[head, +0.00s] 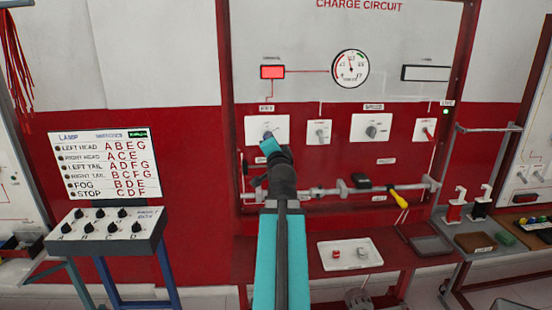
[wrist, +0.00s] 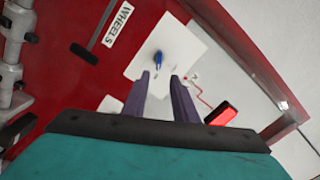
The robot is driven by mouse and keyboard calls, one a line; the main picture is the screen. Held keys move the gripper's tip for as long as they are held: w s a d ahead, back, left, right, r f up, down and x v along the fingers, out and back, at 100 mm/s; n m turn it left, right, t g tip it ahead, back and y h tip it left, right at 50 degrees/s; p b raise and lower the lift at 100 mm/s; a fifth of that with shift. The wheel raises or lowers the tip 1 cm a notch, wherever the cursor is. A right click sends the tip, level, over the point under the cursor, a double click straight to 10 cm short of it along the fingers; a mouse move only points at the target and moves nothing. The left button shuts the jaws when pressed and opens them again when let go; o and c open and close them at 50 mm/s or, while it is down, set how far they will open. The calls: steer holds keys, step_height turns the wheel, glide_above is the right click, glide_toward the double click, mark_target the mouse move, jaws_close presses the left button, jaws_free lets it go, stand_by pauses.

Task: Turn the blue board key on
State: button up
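The blue board key (wrist: 158,60) stands out from a white switch plate (wrist: 192,45) in the wrist view. In the head view the same plate (head: 281,123) is at the left of the red board, and my arm partly hides it. My gripper (wrist: 160,75) points at the plate, its two dark fingers apart with nothing between them. The key shows just beyond the fingertips and does not appear to be between them. In the head view my gripper (head: 267,138) is at the plate's lower edge; its fingers are too small to read there.
A lit red lamp (head: 272,72) and a round gauge (head: 350,68) are above the plate. More switch plates (head: 371,128) are to the right. A rail with a yellow-handled tool (head: 399,198) runs below. A lamp switch box (head: 105,229) stands at the left.

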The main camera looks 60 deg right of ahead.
steer(key=shift+s+a+f+b, duration=0.2)
steer(key=shift+s+a+b, duration=0.3)
steer(key=shift+b, duration=1.6)
steer(key=shift+b+v, duration=2.65)
steer(key=shift+b, duration=1.6)
steer(key=shift+s+r, duration=0.1)
steer(key=shift+r, duration=0.05)
steer(key=shift+a, duration=0.1)
